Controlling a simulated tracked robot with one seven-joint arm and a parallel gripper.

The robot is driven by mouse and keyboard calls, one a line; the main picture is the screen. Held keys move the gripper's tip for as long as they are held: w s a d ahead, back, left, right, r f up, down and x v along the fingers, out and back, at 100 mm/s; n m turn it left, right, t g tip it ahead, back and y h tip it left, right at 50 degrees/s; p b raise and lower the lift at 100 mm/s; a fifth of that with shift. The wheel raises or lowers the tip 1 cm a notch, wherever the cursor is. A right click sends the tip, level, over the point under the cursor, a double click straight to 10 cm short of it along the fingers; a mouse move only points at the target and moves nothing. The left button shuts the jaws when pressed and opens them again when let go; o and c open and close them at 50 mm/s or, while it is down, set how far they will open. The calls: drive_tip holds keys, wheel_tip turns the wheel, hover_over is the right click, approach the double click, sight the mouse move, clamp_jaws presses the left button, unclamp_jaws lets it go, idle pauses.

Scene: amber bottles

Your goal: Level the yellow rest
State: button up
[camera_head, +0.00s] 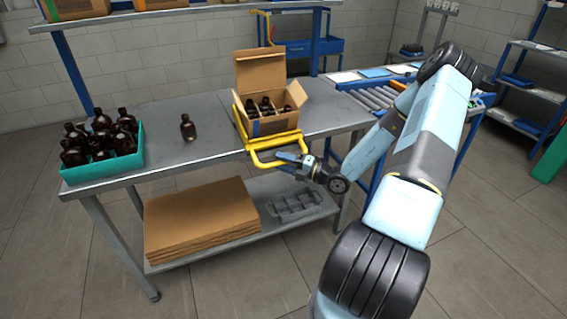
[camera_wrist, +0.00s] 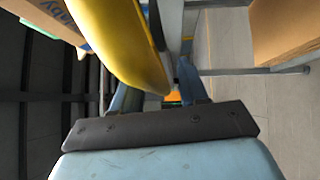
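The yellow rest (camera_head: 241,126) is a tubular frame at the front edge of the grey table, with a handle bar (camera_head: 267,164) jutting out past the edge. An open cardboard box (camera_head: 275,124) with dark bottles in its compartments sits on it. How far the rest tilts is hard to tell. My gripper (camera_head: 285,161) is at the right end of the handle bar. In the wrist view its fingers (camera_wrist: 160,90) stand apart, and a yellow bar (camera_wrist: 120,40) passes close above the left finger, partly covering the view. I cannot tell whether they touch.
A teal crate (camera_head: 104,166) of amber bottles stands at the table's left end. A single bottle (camera_head: 188,128) stands between crate and box. Flat cardboard (camera_head: 200,222) and a grey divider piece (camera_head: 295,205) lie on the lower shelf. A roller conveyor (camera_head: 375,97) adjoins at right.

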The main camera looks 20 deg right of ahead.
clamp_jaws()
idle(0.3)
drive_tip(key=shift+s+r+m+g+h, duration=0.2)
drive_tip(key=shift+r+m+g+h, duration=0.4)
drive_tip(key=shift+r+m, duration=0.3)
drive_tip(key=shift+r, duration=0.55)
drive_tip(key=shift+o, duration=0.2)
unclamp_jaws()
drive_tip(key=f+v, duration=0.1)
drive_tip(key=v, duration=1.2)
drive_tip(key=shift+s+d+r, duration=0.2)
drive_tip(key=shift+d+r, duration=0.15)
drive_tip(key=shift+r, duration=0.2)
